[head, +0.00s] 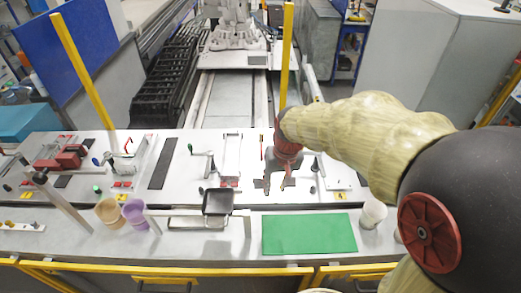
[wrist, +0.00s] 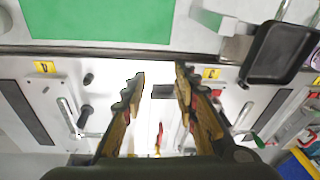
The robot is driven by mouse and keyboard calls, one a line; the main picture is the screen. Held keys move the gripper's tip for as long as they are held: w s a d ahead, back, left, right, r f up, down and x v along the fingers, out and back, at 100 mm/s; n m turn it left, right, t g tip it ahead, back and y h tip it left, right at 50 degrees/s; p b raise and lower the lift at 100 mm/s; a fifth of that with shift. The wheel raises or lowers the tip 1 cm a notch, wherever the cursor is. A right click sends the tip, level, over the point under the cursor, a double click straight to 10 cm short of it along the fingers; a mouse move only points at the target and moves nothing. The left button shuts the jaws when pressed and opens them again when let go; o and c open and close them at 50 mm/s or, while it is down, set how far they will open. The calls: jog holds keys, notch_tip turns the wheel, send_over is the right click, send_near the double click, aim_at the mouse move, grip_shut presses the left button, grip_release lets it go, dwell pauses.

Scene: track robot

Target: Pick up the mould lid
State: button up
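A black square, shallow, rimmed piece (head: 218,202) sits at the front edge of the white workbench, left of the green mat; it may be the mould lid, but I cannot tell for certain. It also shows at the upper right of the wrist view (wrist: 279,54). My gripper (head: 275,184) points down over the white bench, behind and to the right of that black piece. In the wrist view my gripper (wrist: 160,72) has its fingers apart with nothing between them.
A green mat (head: 309,234) lies on the front shelf. Orange (head: 108,211) and purple (head: 136,212) cups stand left, a white cup (head: 373,213) right. Toggle clamps and dark strips (head: 163,164) sit on the bench. A yellow post (head: 287,60) rises behind my gripper.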

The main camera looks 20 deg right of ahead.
jog(key=m+t+p, duration=0.1)
jog(key=m+p, duration=0.1)
jog(key=p, duration=0.1)
send_near(262, 154)
jog(key=s+f, duration=0.1)
jog(key=s, duration=0.1)
jog(key=s+f, duration=0.2)
jog(key=s+a+f, duration=0.1)
jog(key=s, duration=0.1)
jog(key=shift+f, duration=0.35)
jog(key=w, duration=0.3)
jog(key=shift+w+d+r+t, duration=0.1)
jog(key=shift+w+d+t, duration=0.15)
jog(key=shift+t, duration=0.85)
jog(key=shift+w+d+f, duration=0.2)
jog(key=shift+w+f, duration=0.5)
jog(key=shift+w, duration=0.5)
jog(key=shift+w+d+f, duration=0.2)
jog(key=shift+w+f, duration=0.55)
jog(key=shift+w, duration=0.45)
jog(key=shift+w+d+f, duration=0.25)
jog(key=shift+w+f, duration=0.45)
jog(key=shift+w, duration=0.5)
jog(key=shift+c, duration=0.6)
grip_shut()
jog(key=shift+r, duration=0.1)
